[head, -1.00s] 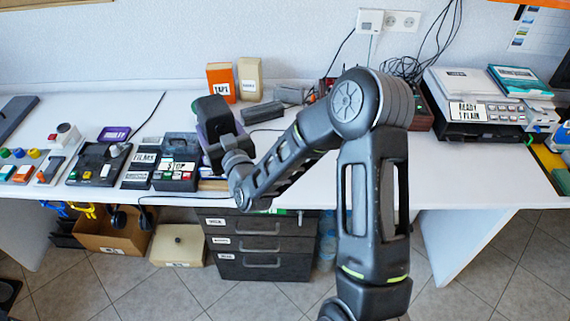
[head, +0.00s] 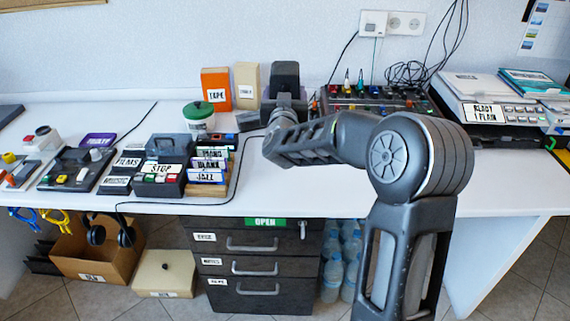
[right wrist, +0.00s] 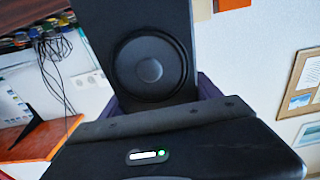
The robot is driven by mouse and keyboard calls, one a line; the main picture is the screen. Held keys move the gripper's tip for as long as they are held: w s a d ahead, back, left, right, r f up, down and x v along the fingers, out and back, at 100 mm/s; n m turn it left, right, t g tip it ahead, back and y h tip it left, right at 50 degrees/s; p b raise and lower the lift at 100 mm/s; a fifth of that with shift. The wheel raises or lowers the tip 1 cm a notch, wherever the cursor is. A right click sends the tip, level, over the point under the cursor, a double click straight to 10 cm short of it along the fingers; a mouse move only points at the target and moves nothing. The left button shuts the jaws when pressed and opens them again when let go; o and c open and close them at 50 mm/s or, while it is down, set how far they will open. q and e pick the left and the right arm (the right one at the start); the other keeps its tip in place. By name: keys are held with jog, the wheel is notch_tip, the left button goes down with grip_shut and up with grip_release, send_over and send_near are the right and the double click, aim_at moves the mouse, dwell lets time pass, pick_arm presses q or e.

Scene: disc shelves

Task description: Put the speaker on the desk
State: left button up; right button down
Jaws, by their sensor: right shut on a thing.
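The speaker (head: 285,75) is a dark box that stands upright above the back of the white desk (head: 330,182). In the right wrist view the speaker (right wrist: 124,33) shows its round black cone. My right gripper (head: 284,104) is shut on the speaker's lower part, partly hidden by my own arm in the head view. Whether the speaker's bottom touches the desk cannot be told, as the gripper covers it. My left gripper is not in view.
A mixer panel (head: 378,98) stands just right of the speaker. An orange box (head: 216,90), a cream box (head: 246,87) and a green-lidded tub (head: 198,117) stand to its left. The cassette rack (head: 207,190) lies front left. The desk's front middle is clear.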

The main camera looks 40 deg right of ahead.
jog(key=shift+f+b, duration=0.45)
jog(key=shift+f, duration=2.6)
jog(key=shift+f, duration=1.85)
jog(key=shift+f+b, duration=0.1)
jog(key=shift+b, duration=0.25)
jog(key=shift+c, duration=0.7)
grip_release()
jog(key=v, duration=1.2)
